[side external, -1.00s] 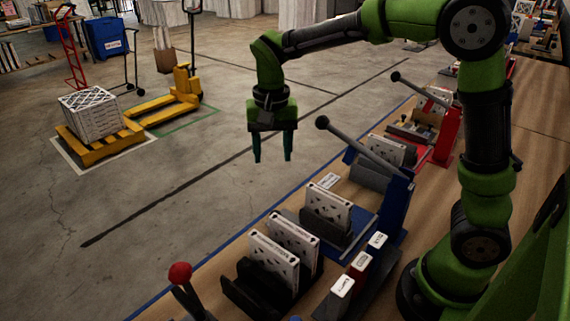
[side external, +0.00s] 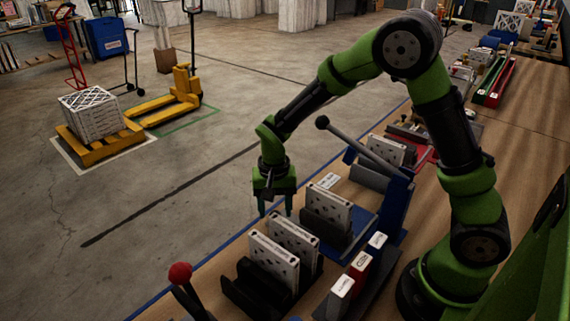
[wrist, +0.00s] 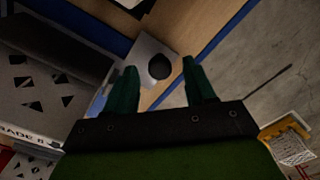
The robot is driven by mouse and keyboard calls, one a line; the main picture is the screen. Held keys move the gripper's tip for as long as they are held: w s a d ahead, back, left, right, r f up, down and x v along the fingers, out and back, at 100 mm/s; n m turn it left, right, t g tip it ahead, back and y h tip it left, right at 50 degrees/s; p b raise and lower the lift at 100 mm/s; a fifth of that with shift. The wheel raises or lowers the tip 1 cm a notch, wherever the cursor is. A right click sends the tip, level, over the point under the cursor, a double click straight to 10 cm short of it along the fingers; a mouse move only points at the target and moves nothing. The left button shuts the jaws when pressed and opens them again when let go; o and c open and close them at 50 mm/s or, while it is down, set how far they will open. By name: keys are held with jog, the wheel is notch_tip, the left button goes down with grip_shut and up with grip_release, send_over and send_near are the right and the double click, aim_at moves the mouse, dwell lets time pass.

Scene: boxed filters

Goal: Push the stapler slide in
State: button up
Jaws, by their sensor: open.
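My gripper (side external: 276,212) is open and empty, pointing down near the bench's floor-side edge, beside the white perforated filters. In the wrist view, its two green fingers (wrist: 158,68) stand apart. Between their tips shows a dark round knob (wrist: 159,66) on a grey plate (wrist: 148,50); I cannot tell for sure that this is the stapler slide. Contact with it is not visible. A blue lever-armed device (side external: 397,195), perhaps the stapler, stands right of the gripper, its black-knobbed lever (side external: 360,143) raised. The slide cannot be made out in the side view.
White filters (side external: 274,262) stand in a black rack. Another filter (side external: 327,208) stands by the blue base. White, red and black blocks (side external: 359,266) line up nearby. A red-knobbed lever (side external: 180,273) rises in front.

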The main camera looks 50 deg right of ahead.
jog(key=shift+f, duration=0.4)
jog(key=shift+c, duration=0.4)
grip_shut()
